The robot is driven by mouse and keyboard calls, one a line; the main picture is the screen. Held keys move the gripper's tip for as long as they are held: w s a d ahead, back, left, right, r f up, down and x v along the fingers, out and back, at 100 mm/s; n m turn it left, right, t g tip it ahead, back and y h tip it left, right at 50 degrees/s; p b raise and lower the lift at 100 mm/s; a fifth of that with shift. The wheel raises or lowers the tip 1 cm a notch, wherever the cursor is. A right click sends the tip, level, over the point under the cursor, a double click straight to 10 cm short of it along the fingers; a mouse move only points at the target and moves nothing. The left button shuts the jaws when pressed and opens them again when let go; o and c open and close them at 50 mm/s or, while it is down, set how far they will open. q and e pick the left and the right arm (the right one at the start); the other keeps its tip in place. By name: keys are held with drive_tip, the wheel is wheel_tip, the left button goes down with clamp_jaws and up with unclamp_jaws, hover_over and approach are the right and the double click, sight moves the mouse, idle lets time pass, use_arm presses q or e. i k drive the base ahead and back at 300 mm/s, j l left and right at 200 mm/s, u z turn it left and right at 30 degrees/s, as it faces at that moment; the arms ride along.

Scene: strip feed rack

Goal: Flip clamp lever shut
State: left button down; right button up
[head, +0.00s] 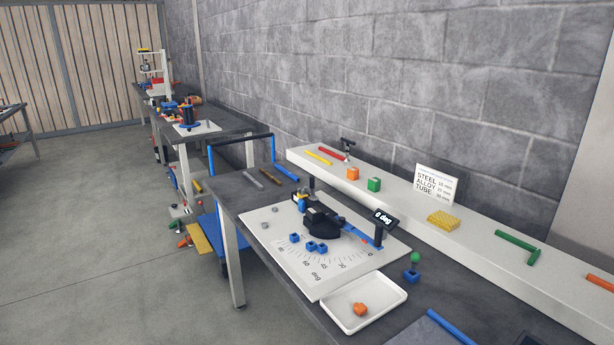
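I cannot pick out a clamp lever for certain. A black device with a blue arm (322,217) sits on a white board (300,275) marked with a degree scale. Its blue arm runs right toward a black post under a small "0 deg" display (384,219). A green ball on a short stem over a blue block (412,275) stands right of the board. Neither of my grippers is in view.
The dark bench (440,300) also holds a white tray (335,311) with an orange piece. A white shelf (475,239) along the block wall bears coloured parts and a sign (436,184). More benches stand behind left.

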sight(313, 198)
drive_tip(key=i+j+z, duration=0.1)
drive_tip(key=i+j, duration=0.15)
drive_tip(key=i+j+z, duration=0.1)
drive_tip(key=i+j, duration=0.35)
drive_tip(key=j, duration=0.2)
drive_tip(key=i+j+z, duration=0.25)
drive_tip(key=i+j, duration=0.2)
drive_tip(key=j, duration=0.2)
drive_tip(key=i+j+z, duration=0.1)
drive_tip(key=j, duration=0.25)
drive_tip(key=i+j, duration=0.3)
drive_tip(key=i+j+z, duration=0.15)
drive_tip(key=j, duration=0.3)
